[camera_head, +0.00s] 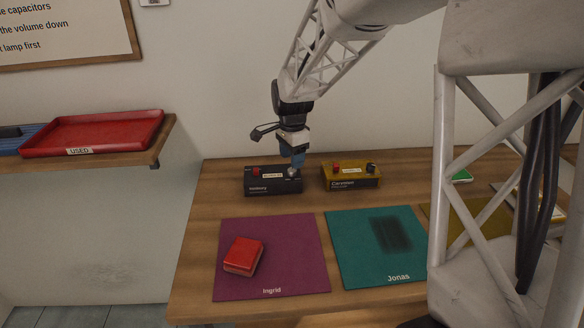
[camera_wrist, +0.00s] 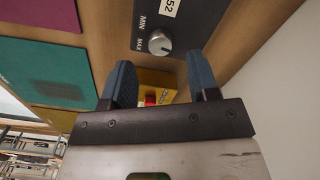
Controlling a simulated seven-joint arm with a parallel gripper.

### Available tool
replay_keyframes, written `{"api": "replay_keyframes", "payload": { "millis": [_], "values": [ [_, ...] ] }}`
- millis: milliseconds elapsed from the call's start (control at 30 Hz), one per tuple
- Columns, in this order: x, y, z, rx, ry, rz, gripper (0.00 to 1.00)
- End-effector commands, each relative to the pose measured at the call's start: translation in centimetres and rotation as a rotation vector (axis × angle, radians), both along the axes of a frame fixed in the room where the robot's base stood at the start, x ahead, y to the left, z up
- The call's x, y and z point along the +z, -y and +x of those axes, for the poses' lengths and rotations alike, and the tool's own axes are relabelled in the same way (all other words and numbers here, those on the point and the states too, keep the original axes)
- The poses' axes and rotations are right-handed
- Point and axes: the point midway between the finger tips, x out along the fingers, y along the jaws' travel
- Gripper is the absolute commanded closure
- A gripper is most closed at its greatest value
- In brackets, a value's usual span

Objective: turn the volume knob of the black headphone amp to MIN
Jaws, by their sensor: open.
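The black amp (camera_head: 273,187) stands on the table near the wall, with a red button on its left and a white label on top. In the wrist view, the amp's black top (camera_wrist: 185,22) shows a round silver volume knob (camera_wrist: 159,42), with MIN and MAX printed beside it. I cannot tell which way the knob points. My gripper (camera_head: 297,160) reaches down over the knob end of the amp. In the wrist view, my gripper (camera_wrist: 160,70) is open, its two blue fingers apart and the knob ahead of the gap between them. Contact with the knob is not visible.
A yellow box (camera_head: 351,184) with a red button and dark knob stands close on the right. A purple mat (camera_head: 295,263) holds a red block (camera_head: 243,256); a teal mat (camera_head: 360,268) lies beside it. A red tray (camera_head: 92,134) sits on the left shelf.

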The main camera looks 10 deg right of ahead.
Motion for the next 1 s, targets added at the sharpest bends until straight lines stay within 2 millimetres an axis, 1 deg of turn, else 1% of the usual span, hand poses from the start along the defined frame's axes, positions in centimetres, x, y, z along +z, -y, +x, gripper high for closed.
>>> {"api": "replay_keyframes", "payload": {
  "millis": [100, 300, 500, 733, 767, 1000],
  "values": [
    [-1.6, 0.0, 0.0, 0.000, -0.002, 0.000, 0.45],
    [-3.4, 0.0, 0.0, 0.000, -0.001, 0.000, 0.45],
    [-4.1, 0.0, 0.0, 0.000, 0.000, 0.000, 0.45],
    [-4.1, 0.0, 0.0, 0.000, 0.001, 0.000, 0.45],
    [-4.1, 0.0, 0.0, 0.000, 0.001, 0.000, 0.47],
    [-4.1, 0.0, 0.0, 0.000, 0.001, 0.000, 0.84]
  ]
}}
